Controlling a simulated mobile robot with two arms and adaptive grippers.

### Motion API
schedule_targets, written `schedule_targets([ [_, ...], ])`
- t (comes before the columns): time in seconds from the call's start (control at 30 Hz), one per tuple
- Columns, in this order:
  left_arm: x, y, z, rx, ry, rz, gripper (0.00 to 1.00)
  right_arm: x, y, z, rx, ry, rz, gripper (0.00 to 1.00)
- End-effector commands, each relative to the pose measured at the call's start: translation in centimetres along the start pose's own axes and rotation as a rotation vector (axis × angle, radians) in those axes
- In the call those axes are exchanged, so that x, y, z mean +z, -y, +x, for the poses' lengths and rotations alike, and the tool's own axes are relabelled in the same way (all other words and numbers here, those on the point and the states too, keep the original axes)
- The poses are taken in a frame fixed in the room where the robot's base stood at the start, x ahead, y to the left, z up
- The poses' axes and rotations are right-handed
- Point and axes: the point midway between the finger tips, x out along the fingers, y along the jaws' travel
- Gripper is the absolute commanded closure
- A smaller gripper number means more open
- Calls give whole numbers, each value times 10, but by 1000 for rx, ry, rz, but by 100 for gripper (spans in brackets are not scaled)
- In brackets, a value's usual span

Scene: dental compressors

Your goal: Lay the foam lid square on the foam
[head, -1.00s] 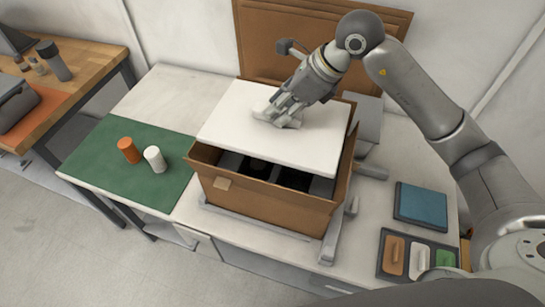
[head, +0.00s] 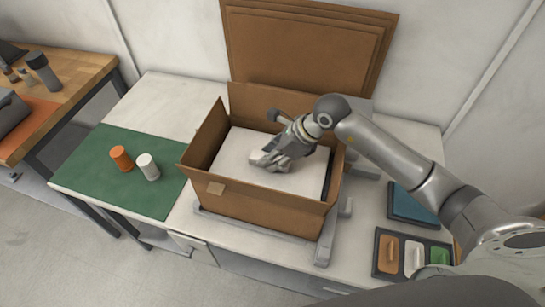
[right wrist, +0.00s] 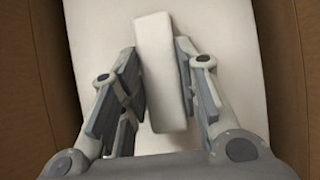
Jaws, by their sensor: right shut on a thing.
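The white foam lid (head: 245,150) lies inside the open cardboard box (head: 260,207), below the rim, and covers most of the opening. A dark gap shows along its right side. My right gripper (head: 270,160) is shut on the lid's raised block handle, which shows in the right wrist view (right wrist: 160,75) between the two fingers. In that view the lid (right wrist: 100,20) lies between brown box walls on both sides. The foam under the lid is hidden, so I cannot tell whether the lid touches it. My left gripper is not in view.
The box stands in a grey frame (head: 325,245) on a pale bench. A blue pad (head: 410,203) and a tray with coloured blocks (head: 388,255) lie at the right.

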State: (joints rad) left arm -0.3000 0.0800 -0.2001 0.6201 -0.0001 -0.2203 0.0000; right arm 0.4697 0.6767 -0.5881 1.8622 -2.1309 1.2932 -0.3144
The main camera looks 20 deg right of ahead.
Motion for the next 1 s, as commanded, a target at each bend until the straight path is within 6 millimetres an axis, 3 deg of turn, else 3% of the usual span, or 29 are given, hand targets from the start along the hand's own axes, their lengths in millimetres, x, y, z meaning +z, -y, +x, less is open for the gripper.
schedule_targets([
  [0.13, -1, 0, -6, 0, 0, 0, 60, -9, 0, 14, 1, 0, 2, 87],
  [0.47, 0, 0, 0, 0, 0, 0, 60, -12, 0, 18, -1, 0, 0, 87],
  [0.5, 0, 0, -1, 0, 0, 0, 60, -11, 0, 17, -1, 0, 0, 67],
  [0.63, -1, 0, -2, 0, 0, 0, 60, -11, 0, 17, -1, 0, 0, 50],
  [1.0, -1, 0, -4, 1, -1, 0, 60, -10, 0, 15, -1, 0, 0, 48],
])
